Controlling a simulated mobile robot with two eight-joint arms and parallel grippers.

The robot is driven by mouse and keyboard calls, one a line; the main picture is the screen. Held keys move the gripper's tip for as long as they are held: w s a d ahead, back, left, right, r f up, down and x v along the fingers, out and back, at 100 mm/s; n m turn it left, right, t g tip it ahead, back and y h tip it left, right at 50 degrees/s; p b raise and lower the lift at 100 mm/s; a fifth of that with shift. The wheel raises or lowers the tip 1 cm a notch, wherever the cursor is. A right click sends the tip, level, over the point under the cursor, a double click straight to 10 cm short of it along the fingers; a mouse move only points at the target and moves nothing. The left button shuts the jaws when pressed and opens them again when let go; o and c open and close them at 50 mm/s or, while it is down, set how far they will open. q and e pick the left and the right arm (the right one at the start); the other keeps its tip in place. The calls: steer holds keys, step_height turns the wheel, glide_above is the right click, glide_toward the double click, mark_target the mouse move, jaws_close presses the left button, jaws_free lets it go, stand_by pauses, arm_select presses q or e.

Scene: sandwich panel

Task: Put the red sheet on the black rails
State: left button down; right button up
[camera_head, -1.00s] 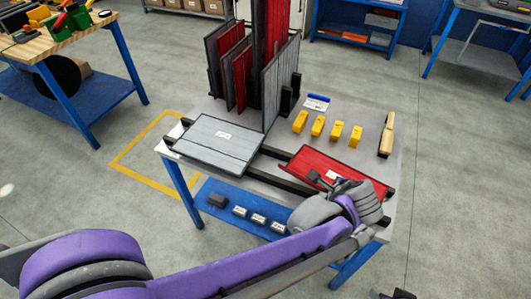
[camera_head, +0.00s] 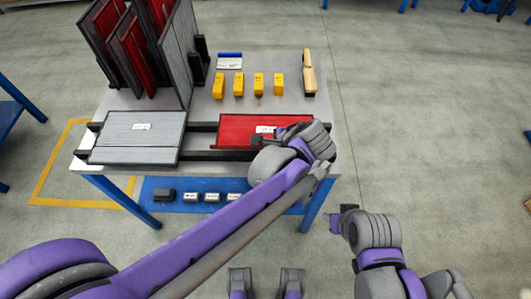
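The red sheet (camera_head: 234,131) lies flat over the right part of the black rails (camera_head: 200,127) on the table. A white label sits near its right side. My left gripper (camera_head: 281,133) is at the sheet's right part, beside the label; the wrist hides much of it, so I cannot tell whether it grips the sheet. My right gripper (camera_head: 341,219) hangs over the floor, right of the table and away from the sheet. Its fingers are small and dark, and their opening is unclear. A grey sheet (camera_head: 130,145) lies on the left part of the rails.
A rack at the back left holds upright red and grey sheets (camera_head: 138,50). Several yellow blocks (camera_head: 259,84), a blue-and-white item (camera_head: 229,61) and a wooden-handled tool (camera_head: 308,75) lie behind the red sheet. A blue lower shelf (camera_head: 175,183) holds small boxes.

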arm_select(q)
steer(key=shift+f, duration=1.8)
steer(key=shift+f+b, duration=0.1)
steer(key=shift+b, duration=0.2)
steer(key=c, duration=0.9)
jaws_free()
steer(key=p+v, duration=0.1)
steer(key=v, duration=1.1)
steer(key=shift+p, duration=0.3)
